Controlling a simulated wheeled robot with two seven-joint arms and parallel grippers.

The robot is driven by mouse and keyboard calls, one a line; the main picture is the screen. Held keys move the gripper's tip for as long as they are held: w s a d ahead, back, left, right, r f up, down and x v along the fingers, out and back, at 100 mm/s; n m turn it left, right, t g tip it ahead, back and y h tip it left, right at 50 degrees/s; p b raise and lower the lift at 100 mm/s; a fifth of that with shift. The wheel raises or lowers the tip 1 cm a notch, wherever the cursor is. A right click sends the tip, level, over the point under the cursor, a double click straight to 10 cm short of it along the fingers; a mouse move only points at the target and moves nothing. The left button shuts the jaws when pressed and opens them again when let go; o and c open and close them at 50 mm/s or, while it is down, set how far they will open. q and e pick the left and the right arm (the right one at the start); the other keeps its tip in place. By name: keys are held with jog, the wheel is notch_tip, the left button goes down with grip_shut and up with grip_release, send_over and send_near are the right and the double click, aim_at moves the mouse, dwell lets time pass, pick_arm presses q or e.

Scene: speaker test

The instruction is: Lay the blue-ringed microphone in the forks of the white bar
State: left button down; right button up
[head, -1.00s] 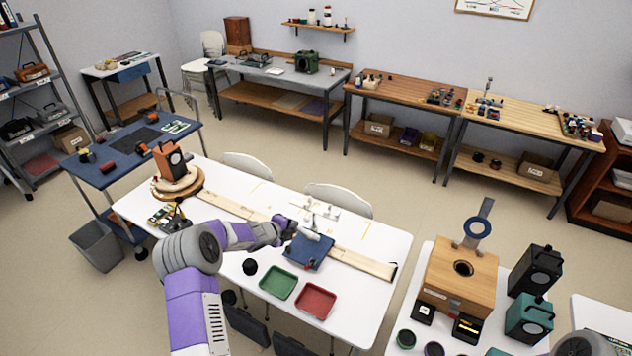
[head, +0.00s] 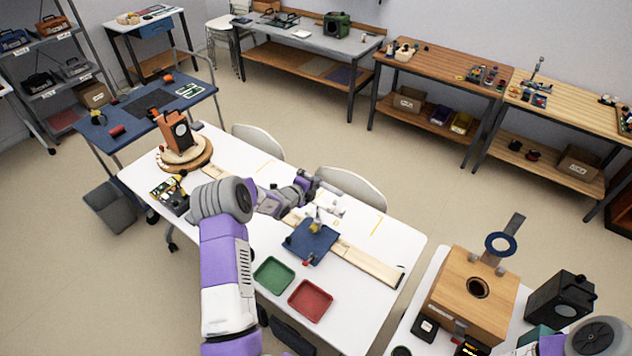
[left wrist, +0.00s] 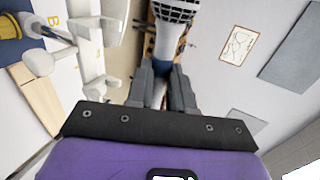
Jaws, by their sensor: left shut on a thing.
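My left gripper (head: 314,183) is raised over the back side of the white table, shut on a microphone. In the left wrist view, the microphone (left wrist: 174,28) has a dark mesh head and a pale, blue-tinted body between the fingers (left wrist: 163,82). White fork-like pieces (left wrist: 95,42) show to the left of the fingers; in the head view the white bar (head: 333,207) is small and partly hidden near the gripper. My right gripper is out of view.
A long wooden strip (head: 366,264) runs along the white table. Green (head: 273,275) and red (head: 311,299) trays lie at its front. A chair (head: 352,187) stands behind. A wooden speaker box (head: 455,300) stands on the right table.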

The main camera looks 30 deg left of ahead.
pick_arm(q)
jog(key=b, duration=0.3)
send_over(315, 204)
jog(key=shift+s+f, duration=0.15)
jog(key=shift+f, duration=2.25)
jog(key=shift+f+b, duration=1.05)
jog(key=shift+f, duration=0.35)
jog(key=shift+s+a, duration=0.1)
jog(key=shift+f+b, duration=0.2)
jog(key=shift+b, duration=0.1)
